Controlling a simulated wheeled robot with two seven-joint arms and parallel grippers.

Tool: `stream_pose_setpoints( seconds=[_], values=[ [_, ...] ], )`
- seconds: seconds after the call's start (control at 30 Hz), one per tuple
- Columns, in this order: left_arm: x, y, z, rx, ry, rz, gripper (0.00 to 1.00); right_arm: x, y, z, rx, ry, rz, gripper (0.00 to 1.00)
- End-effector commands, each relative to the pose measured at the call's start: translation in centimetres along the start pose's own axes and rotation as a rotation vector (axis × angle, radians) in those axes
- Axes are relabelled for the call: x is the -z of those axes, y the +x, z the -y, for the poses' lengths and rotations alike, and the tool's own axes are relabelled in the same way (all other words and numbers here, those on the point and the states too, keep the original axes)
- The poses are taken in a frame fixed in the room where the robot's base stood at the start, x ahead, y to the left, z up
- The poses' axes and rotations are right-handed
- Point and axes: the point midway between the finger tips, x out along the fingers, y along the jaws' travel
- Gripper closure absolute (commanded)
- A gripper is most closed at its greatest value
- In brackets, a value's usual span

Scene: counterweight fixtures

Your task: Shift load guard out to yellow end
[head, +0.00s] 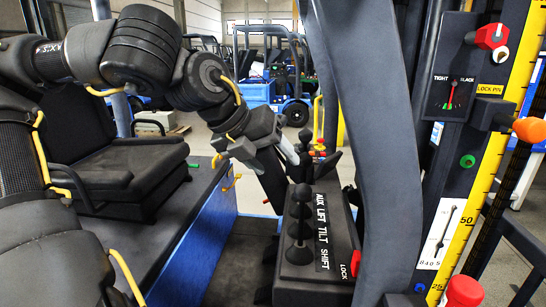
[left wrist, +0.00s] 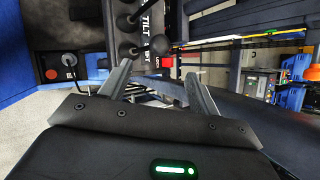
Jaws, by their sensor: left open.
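The black lever box (head: 312,285) stands low in the middle of the head view, with black-knobbed levers beside white labels reading AUX, LIFT, TILT and SHIFT. A red LOCK button (head: 355,263) sits at its near right corner. My left gripper (head: 283,180) points down at the far left side of the box. In the left wrist view its two fingers (left wrist: 160,78) are spread, with a round black knob (left wrist: 159,45) showing beyond the gap. I see no contact with the knob. I cannot pick out the load guard for certain. My right gripper is out of view.
A curved dark grey post (head: 375,150) rises right of the box. Further right are a yellow scale (head: 480,170), a TIGHT/SLACK gauge (head: 454,95) and red (head: 491,37) and orange (head: 529,130) knobs. A black seat (head: 125,165) stands left. A blue forklift (head: 270,90) is behind.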

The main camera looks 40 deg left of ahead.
Motion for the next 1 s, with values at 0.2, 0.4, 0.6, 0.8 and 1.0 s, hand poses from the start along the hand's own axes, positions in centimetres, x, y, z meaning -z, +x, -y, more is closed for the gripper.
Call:
stream_pose_setpoints(
  seconds=[0.2, 0.4, 0.6, 0.8, 1.0],
  values=[
    [0.2, 2.7, -0.2, -0.002, -0.002, -0.003, 0.38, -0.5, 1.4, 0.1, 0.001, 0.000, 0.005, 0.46],
    [0.2, 6.5, -0.3, -0.001, -0.005, -0.001, 0.38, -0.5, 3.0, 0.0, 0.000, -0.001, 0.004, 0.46],
    [0.2, 9.9, -0.5, -0.001, -0.005, 0.003, 0.38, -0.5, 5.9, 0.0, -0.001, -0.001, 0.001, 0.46],
    [0.0, 11.4, -0.2, 0.001, -0.005, 0.003, 0.38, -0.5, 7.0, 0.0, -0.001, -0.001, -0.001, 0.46],
    [-0.1, 11.7, -0.1, 0.002, -0.004, 0.003, 0.38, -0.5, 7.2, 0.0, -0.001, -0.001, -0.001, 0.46]
  ],
)
